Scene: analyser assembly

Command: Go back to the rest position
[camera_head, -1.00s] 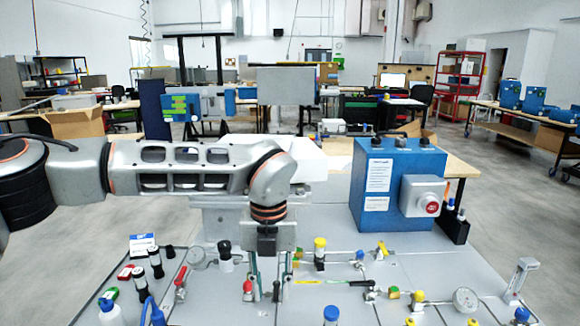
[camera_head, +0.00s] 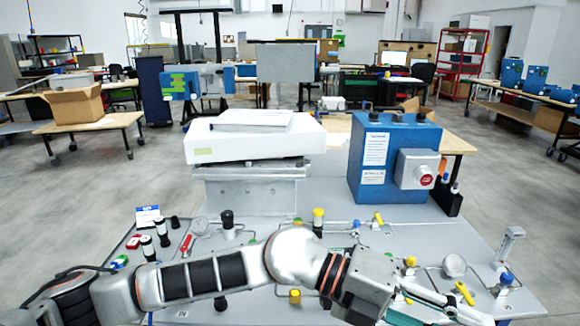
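My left arm comes in from the left and stretches low across the front of the grey work panel (camera_head: 390,245). My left gripper (camera_head: 450,312) is at the lower right, pointing right and down. Its two fingers look spread, with nothing seen between them, though the lower one is partly cut off by the bottom edge. My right arm and gripper are not in view.
A white analyser box (camera_head: 250,145) stands behind the panel, beside a blue box (camera_head: 405,150) with a red button. Valves, including a yellow-handled one (camera_head: 465,293), a gauge (camera_head: 454,265) and black-capped vials (camera_head: 148,248) stand around my arm.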

